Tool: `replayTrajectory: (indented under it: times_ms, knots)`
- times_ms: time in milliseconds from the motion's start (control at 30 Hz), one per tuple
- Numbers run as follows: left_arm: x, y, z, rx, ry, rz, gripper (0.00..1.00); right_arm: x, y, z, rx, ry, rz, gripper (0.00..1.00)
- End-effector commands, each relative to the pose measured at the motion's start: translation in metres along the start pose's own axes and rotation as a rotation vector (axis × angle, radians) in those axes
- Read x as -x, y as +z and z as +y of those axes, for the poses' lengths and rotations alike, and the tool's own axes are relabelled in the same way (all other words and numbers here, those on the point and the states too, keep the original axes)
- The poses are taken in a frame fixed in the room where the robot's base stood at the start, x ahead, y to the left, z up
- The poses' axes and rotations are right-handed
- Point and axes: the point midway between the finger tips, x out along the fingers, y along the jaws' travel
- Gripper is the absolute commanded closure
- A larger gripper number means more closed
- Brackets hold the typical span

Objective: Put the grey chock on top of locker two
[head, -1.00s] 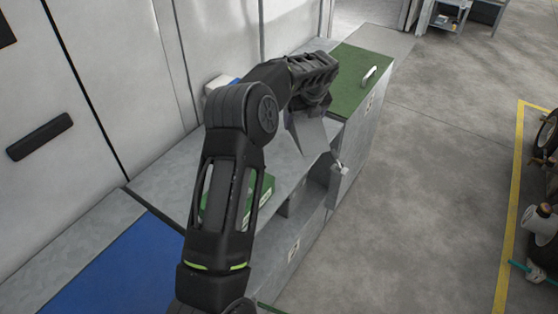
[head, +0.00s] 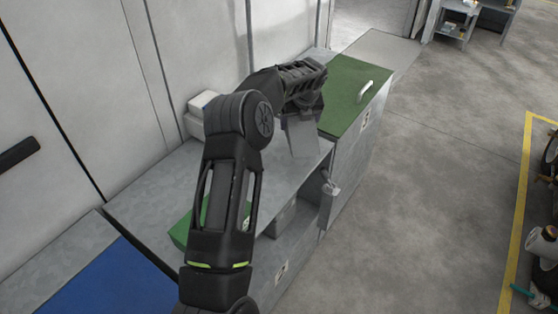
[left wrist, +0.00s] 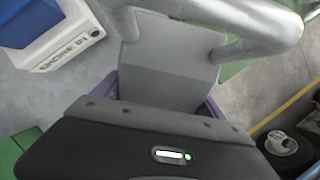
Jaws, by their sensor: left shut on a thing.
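The grey chock (head: 302,137), a plain grey wedge-like block, hangs under my left gripper (head: 303,105), which is shut on it. In the left wrist view the chock (left wrist: 165,65) fills the middle, in front of the gripper body. The chock shows over the far end of a grey-topped locker (head: 140,200), beside a green-topped locker (head: 345,105). I cannot tell whether it touches the top. Each front has a small number label, too small to read surely. My right gripper is not in view.
A green item (head: 183,232) lies on the grey top, partly behind my arm. A white box (head: 196,122) stands by the wall; its lettering shows in the left wrist view (left wrist: 70,45). A door fitting (head: 328,190) juts from the front. A blue top (head: 110,280) lies at lower left.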

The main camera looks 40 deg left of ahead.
Motion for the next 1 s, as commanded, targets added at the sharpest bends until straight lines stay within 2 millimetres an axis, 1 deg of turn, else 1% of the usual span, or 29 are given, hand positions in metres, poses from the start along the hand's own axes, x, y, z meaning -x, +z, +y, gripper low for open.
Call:
replayTrajectory:
  times_ms: [200,300,667,767,900,1000]
  knots:
    - [-0.03,-0.012,0.0,0.0,0.0,-0.001,0.91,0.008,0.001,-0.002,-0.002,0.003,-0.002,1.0]
    - [-0.038,-0.015,0.0,0.001,-0.001,-0.003,0.91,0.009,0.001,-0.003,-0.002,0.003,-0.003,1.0]
    - [-0.042,-0.016,0.0,0.002,-0.001,-0.003,0.91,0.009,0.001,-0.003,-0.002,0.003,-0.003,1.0]
    - [-0.05,-0.02,0.0,0.001,-0.001,-0.002,0.91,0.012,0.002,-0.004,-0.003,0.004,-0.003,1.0]
    - [-0.067,-0.027,0.0,0.002,-0.001,-0.001,0.91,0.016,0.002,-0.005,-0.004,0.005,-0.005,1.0]
    - [-0.074,-0.029,0.0,0.002,-0.002,-0.004,0.91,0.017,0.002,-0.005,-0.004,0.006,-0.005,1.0]
